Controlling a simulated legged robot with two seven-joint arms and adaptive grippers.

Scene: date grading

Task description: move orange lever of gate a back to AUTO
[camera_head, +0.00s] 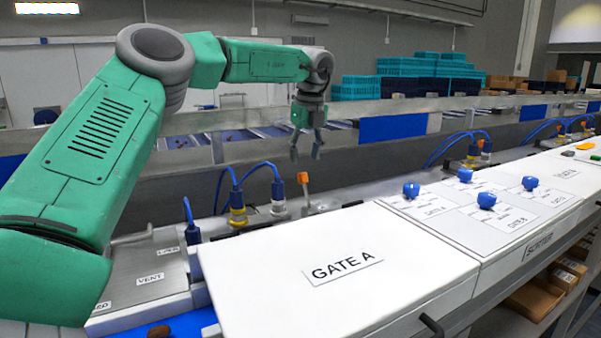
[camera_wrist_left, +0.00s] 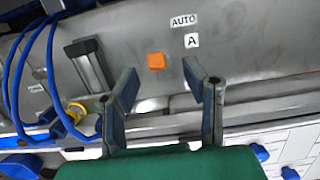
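The orange lever (camera_head: 303,178) of gate A stands up from the metal ledge behind the white GATE A panel (camera_head: 300,290). Its grey stem leans slightly left in the head view. In the left wrist view its orange knob (camera_wrist_left: 156,61) is below and left of the AUTO label (camera_wrist_left: 183,20) and the A label (camera_wrist_left: 192,41). My left gripper (camera_head: 306,154) hangs above the lever, fingers pointing down, open and empty. In the left wrist view the knob shows just beyond the gap between the fingertips (camera_wrist_left: 160,80), apparently not touched. My right gripper is not in view.
Blue cables with yellow connectors (camera_head: 237,213) rise left of the lever. A metal box labelled VENT (camera_head: 150,265) sits farther left. Blue knobs (camera_head: 411,190) stand on the panel at right. A conveyor rail (camera_head: 370,170) runs behind the gripper.

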